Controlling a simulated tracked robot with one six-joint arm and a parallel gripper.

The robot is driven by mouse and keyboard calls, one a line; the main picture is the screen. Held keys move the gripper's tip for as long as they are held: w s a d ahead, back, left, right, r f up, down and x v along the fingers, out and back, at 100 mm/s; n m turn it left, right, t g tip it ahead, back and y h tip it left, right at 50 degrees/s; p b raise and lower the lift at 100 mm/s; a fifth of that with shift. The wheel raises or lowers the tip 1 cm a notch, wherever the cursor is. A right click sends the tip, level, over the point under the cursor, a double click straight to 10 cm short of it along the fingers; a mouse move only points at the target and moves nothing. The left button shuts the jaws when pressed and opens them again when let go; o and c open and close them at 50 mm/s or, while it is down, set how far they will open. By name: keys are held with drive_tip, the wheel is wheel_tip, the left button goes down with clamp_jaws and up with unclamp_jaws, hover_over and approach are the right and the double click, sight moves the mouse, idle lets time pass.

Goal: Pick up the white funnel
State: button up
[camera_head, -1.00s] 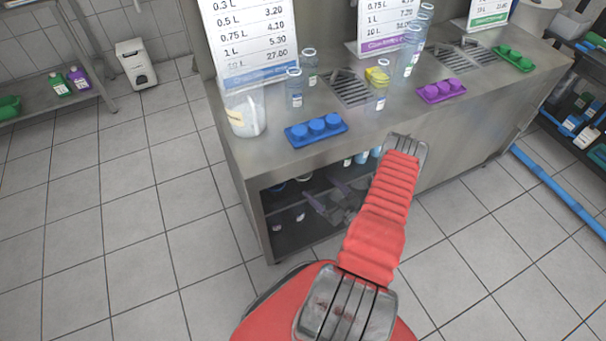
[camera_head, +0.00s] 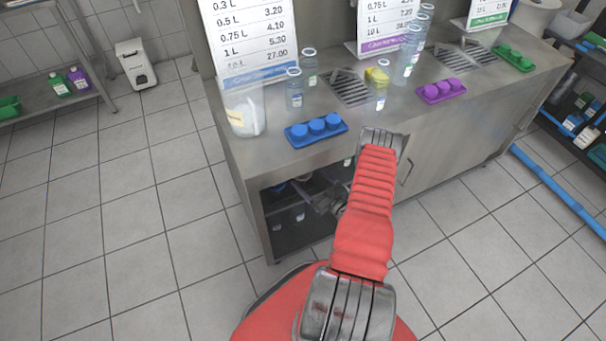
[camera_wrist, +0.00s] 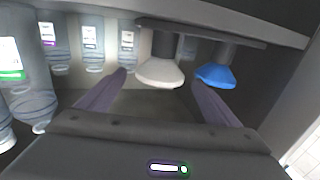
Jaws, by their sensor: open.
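My gripper (camera_wrist: 159,80) is open. Its two dark fingers lie to the left and right of the white funnel in the picture, with nothing held between them. I cannot tell how deep the fingertips are relative to it.
A blue funnel (camera_wrist: 215,76) hangs close to the right finger in the wrist view. Several labelled bottles (camera_wrist: 92,42) stand at the left. The shelf edge (camera_wrist: 230,22) runs above. On the countertop are a blue tray (camera_head: 316,130) and a clear container (camera_head: 243,112).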

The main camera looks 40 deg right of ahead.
drive_tip(key=shift+w, duration=0.95)
drive_tip(key=c, duration=1.1)
